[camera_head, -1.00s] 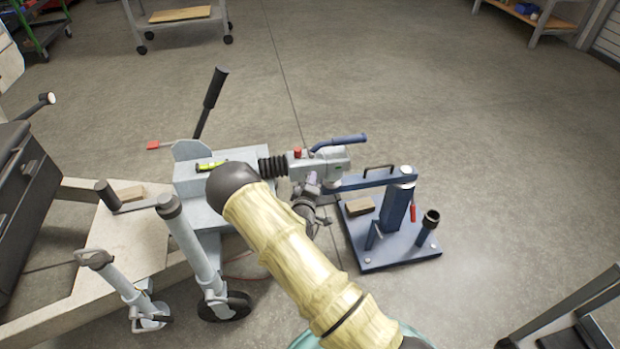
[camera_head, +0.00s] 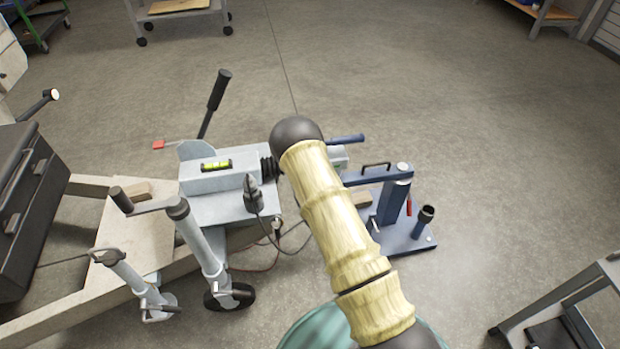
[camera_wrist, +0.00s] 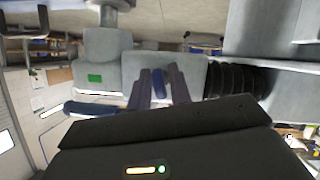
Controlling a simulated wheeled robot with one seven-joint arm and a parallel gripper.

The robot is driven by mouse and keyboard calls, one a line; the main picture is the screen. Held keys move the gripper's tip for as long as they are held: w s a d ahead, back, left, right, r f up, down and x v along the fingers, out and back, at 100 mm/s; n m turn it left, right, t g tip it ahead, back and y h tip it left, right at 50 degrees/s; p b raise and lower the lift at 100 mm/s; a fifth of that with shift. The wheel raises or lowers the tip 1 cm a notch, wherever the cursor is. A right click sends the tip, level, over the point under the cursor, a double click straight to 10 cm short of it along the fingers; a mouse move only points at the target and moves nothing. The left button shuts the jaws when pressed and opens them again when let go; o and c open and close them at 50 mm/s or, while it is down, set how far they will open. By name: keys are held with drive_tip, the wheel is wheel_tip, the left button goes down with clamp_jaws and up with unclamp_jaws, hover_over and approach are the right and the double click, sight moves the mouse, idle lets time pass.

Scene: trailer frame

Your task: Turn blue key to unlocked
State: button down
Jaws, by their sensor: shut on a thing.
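In the wrist view the small blue key (camera_wrist: 159,82) stands between the two fingers of my gripper (camera_wrist: 159,88), against the grey coupling head (camera_wrist: 125,68). The fingers are shut on it. A green mark (camera_wrist: 95,78) shows on the grey body, to the left of the key. The blue coupling handle (camera_wrist: 90,108) lies lower left, partly behind my gripper's housing. In the head view my arm hides the key, my gripper and most of the coupling; only the blue handle's end (camera_head: 347,138) and a bit of grey body show.
A blue stand (camera_head: 405,238) is right of the coupling. The grey drawbar box (camera_head: 215,180) carries a yellow-green level (camera_head: 216,165). A black plug (camera_head: 253,194) stands in front of it. The jockey wheel (camera_head: 230,294) is at lower left.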

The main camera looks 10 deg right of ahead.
drive_tip(key=shift+m+y+p, duration=0.3)
drive_tip(key=shift+m+y, duration=0.4)
drive_tip(key=shift+m, duration=0.3)
drive_tip(key=shift+f, duration=0.1)
drive_tip(key=c, duration=1.5)
unclamp_jaws()
drive_tip(key=p+v, duration=0.2)
drive_tip(key=v, duration=1.5)
drive_tip(key=shift+s+p, duration=0.2)
drive_tip(key=shift+p, duration=0.2)
drive_tip(key=shift+r, duration=0.2)
